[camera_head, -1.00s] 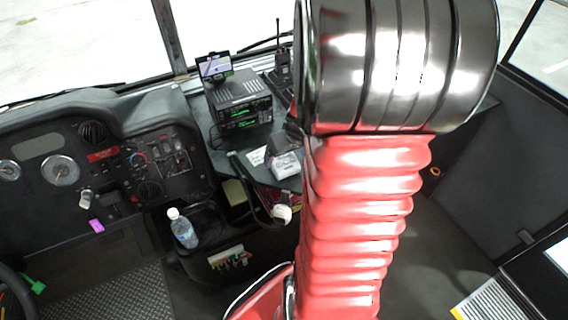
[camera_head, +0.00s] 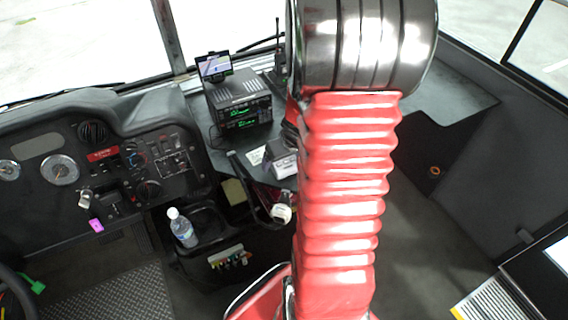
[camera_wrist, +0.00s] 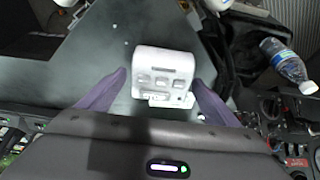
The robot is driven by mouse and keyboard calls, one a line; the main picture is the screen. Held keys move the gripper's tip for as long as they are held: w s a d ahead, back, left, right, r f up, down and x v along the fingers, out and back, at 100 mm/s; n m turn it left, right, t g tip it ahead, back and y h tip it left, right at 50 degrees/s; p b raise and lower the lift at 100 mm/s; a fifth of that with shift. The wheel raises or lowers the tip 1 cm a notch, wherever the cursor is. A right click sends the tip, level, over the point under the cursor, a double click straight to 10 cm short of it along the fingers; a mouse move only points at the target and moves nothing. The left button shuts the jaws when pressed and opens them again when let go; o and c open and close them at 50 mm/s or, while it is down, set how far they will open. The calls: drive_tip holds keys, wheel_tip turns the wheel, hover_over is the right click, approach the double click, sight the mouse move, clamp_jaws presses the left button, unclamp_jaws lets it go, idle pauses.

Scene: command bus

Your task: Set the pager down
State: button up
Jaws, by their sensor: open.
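The pager (camera_wrist: 163,68), a small white-grey box with several buttons, is on a dark flat surface in the wrist view. It seems to be the white-grey box (camera_head: 283,166) on the dash counter in the head view, partly behind my arm. My gripper (camera_wrist: 160,76) is open, with a purple finger on each side of the pager. A narrow gap shows at the left finger; I cannot tell whether the right one touches. My gripper is hidden behind my arm in the head view.
A radio unit (camera_head: 240,103) with a small screen (camera_head: 214,66) on top stands behind the pager. A handheld radio (camera_head: 279,68) is near it. A water bottle (camera_head: 182,228) stands in the console at left. The counter (camera_head: 462,92) at right is clear.

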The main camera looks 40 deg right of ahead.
idle(0.5)
drive_tip(key=c, duration=1.5)
drive_tip(key=shift+r, duration=0.15)
wheel_tip(320, 180, up, 10)
drive_tip(key=shift+f, duration=0.1)
drive_tip(key=shift+m, duration=0.3)
idle(0.6)
